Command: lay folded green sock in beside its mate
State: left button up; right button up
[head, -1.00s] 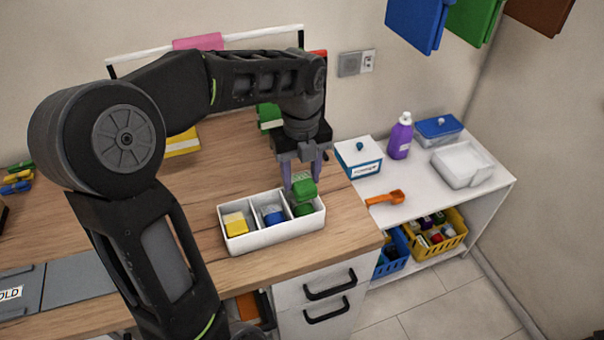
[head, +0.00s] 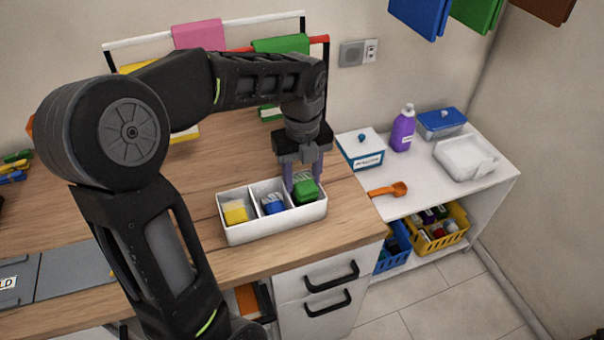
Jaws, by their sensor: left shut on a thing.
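A white tray (head: 270,229) with three compartments stands near the front edge of the wooden counter. My left gripper (head: 303,188) points down into its right compartment, shut on a folded green sock (head: 306,191). The held sock sits low in that compartment. Its mate cannot be made out now behind or below the held sock. A folded yellow sock (head: 235,212) lies in the left compartment and a folded blue sock (head: 273,204) in the middle one. My right gripper is not in view.
Right of the counter, a white shelf holds a white box (head: 360,152), an orange scoop (head: 388,190), a purple bottle (head: 402,130) and a blue-lidded container (head: 441,124). Yellow (head: 437,232) and blue baskets stand below. Bare counter lies behind the tray.

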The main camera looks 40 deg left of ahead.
pick_arm(q)
jog(key=shift+s+f+b, duration=0.3)
jog(key=shift+s+f, duration=0.15)
jog(key=shift+f, duration=0.4)
jog(key=o, duration=1.4)
jog(key=shift+s+f, duration=0.1)
jog(key=shift+r, duration=0.45)
jog(key=r, duration=0.5)
jog(key=r+b, duration=0.1)
jog(key=r, duration=0.2)
jog(key=shift+w+r, duration=0.3)
jog(key=shift+w, duration=0.05)
